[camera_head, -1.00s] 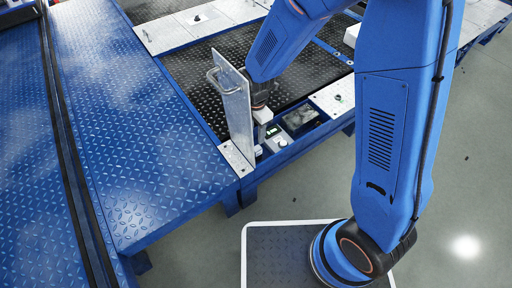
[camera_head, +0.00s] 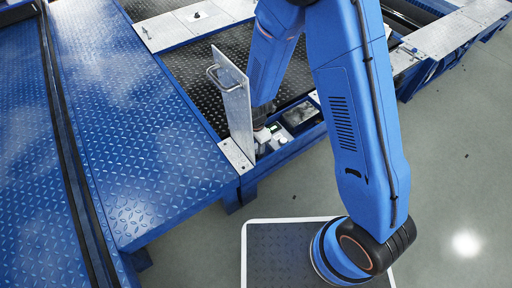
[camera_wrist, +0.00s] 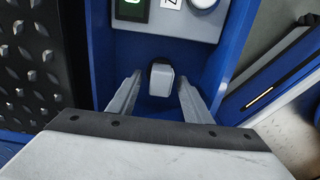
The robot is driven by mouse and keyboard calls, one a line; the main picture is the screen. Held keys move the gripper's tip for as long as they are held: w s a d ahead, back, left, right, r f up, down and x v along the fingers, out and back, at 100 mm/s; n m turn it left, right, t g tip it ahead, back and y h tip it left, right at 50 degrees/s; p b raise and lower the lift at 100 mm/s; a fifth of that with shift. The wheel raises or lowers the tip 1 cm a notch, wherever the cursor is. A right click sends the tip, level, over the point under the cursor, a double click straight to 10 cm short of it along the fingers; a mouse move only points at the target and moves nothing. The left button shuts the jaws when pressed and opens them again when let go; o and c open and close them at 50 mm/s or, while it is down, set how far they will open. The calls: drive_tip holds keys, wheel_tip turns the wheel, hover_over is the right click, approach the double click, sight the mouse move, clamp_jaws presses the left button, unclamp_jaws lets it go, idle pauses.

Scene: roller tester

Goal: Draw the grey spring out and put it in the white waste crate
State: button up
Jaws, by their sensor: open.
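My gripper (camera_wrist: 160,92) is open, its two grey fingers on either side of a small pale grey block with a dark top (camera_wrist: 161,80) in the wrist view. The block appears apart from both fingers. In the head view my gripper (camera_head: 262,136) is low in a blue-framed bay, just right of an upright metal plate. I cannot make out the grey spring in either view. I cannot identify the white waste crate either.
The upright plate (camera_head: 236,112) with a handle stands close left of my gripper. A pale panel (camera_wrist: 172,18) with a green display is beyond the block. Blue frame walls (camera_wrist: 228,45) flank the bay. Blue tread plates (camera_head: 140,130) spread left.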

sight(256, 146)
drive_tip(key=shift+f, duration=0.1)
drive_tip(key=shift+c, duration=0.6)
clamp_jaws()
drive_tip(key=c, duration=0.6)
unclamp_jaws()
drive_tip(key=shift+c, duration=0.2)
clamp_jaws()
drive_tip(key=shift+r, duration=0.7)
drive_tip(key=shift+r, duration=1.8)
